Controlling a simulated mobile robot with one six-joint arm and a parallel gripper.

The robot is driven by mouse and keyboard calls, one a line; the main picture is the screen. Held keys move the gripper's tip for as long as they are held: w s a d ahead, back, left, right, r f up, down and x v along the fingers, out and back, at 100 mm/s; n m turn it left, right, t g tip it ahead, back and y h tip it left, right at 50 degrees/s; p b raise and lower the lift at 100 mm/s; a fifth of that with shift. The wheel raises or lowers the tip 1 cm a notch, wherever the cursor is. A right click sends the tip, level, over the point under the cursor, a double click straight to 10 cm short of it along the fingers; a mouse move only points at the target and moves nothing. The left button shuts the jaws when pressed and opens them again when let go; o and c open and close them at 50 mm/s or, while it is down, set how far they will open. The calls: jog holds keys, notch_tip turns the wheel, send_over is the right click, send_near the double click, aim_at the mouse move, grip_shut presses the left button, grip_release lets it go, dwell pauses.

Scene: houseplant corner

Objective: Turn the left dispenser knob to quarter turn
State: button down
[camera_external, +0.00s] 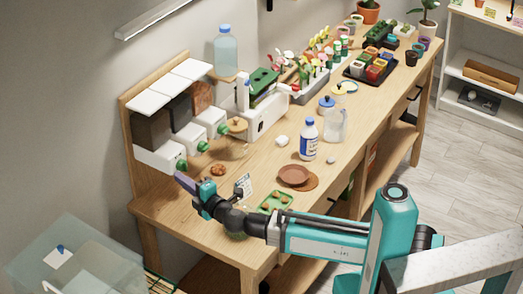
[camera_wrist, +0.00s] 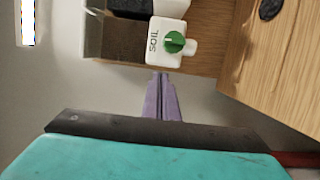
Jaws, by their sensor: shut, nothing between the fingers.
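The left dispenser (camera_external: 155,155) is a white-fronted box with a dark filling, at the left end of the wall rack. Its green knob (camera_external: 181,165) sits on the front. In the wrist view the green knob (camera_wrist: 174,42) has a pale mark and is on a white front labelled SOIL (camera_wrist: 153,41). My gripper (camera_external: 179,177) has purple fingers, which are shut and empty. In the wrist view my gripper (camera_wrist: 161,76) points at the dispenser, with the tips just below the white front and apart from the knob in the picture. Whether they touch the dispenser cannot be told.
Two more dispensers with green knobs stand to the right, the middle one (camera_external: 188,138) and the right one (camera_external: 211,118). A green tray (camera_external: 276,202) and brown saucers (camera_external: 294,175) lie on the wooden bench (camera_external: 190,228). A clear bin (camera_external: 75,262) stands at lower left.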

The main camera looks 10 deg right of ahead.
aim_at(183, 166)
jog(key=shift+w+d+p, duration=0.3)
jog(key=shift+w+d, duration=0.05)
jog(key=shift+w, duration=0.35)
jog(key=shift+w+d+p, duration=0.3)
jog(key=shift+w, duration=0.4)
jog(key=shift+w+d+p, duration=0.3)
jog(key=shift+w+d, duration=0.05)
jog(key=shift+w, duration=0.35)
